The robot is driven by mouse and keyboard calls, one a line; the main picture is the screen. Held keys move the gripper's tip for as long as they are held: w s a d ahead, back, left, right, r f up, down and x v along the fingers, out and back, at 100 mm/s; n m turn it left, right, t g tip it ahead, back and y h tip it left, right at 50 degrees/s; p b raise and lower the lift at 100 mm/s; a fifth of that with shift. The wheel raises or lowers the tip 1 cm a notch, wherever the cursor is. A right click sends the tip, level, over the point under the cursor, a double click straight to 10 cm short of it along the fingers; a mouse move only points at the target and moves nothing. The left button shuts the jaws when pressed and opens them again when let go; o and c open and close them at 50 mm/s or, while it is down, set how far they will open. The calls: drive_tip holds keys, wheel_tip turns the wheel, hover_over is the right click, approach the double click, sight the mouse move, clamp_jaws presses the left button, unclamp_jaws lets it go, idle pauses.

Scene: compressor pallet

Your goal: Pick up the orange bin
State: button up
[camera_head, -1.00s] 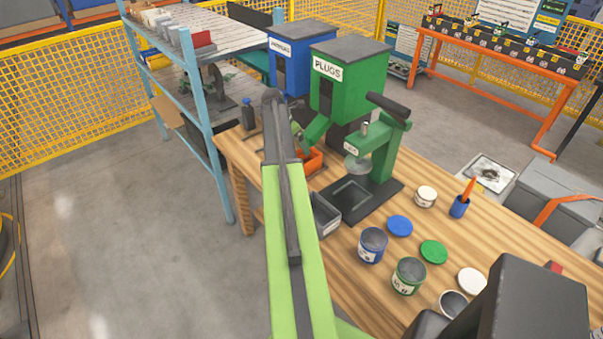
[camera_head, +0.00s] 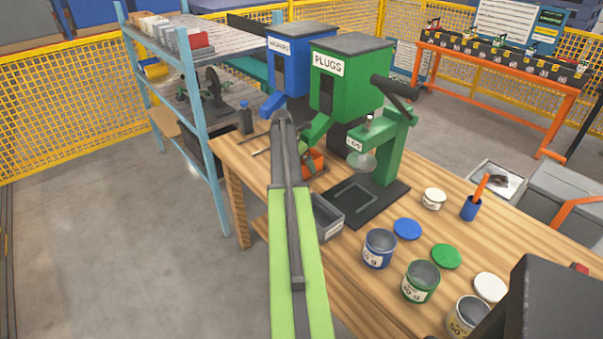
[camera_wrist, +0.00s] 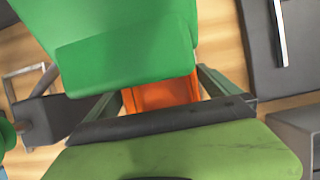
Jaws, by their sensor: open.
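The orange bin (camera_head: 316,162) sits on the wooden workbench, below the chute of the green PLUGS dispenser (camera_head: 346,78). My arm hides part of it in the head view. In the wrist view the orange bin (camera_wrist: 164,95) shows between the jaws of my gripper (camera_wrist: 160,98), partly covered by a green chute-like part (camera_wrist: 125,62) above and by my gripper's body below. The jaws stand apart on either side of the bin. Whether they touch it, and how deep they reach, cannot be told. My gripper is mostly hidden behind my arm in the head view.
A grey bin (camera_head: 326,216) stands just in front of the orange bin. A green press (camera_head: 388,145) stands to its right, with several cans and lids farther along the bench. The blue WASHERS dispenser (camera_head: 295,62) is behind, and a blue shelf rack (camera_head: 200,130) stands left.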

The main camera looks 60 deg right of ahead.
drive_tip(key=c, duration=1.3)
drive_tip(key=shift+r, duration=0.1)
drive_tip(key=shift+r+p, duration=0.5)
drive_tip(key=shift+p, duration=0.05)
wheel_tip(320, 180, up, 3)
drive_tip(key=p, duration=0.3)
drive_tip(key=shift+r, duration=0.2)
drive_tip(key=w+a, duration=0.2)
drive_tip(key=a, duration=0.3)
drive_tip(key=w+a, duration=0.1)
drive_tip(key=a, duration=0.5)
drive_tip(key=w+a+f, duration=0.1)
drive_tip(key=w+a, duration=0.1)
drive_tip(key=a, duration=0.4)
drive_tip(key=shift+w+a+b, duration=0.1)
drive_tip(key=shift+w+b, duration=0.2)
drive_tip(key=shift+w, duration=0.05)
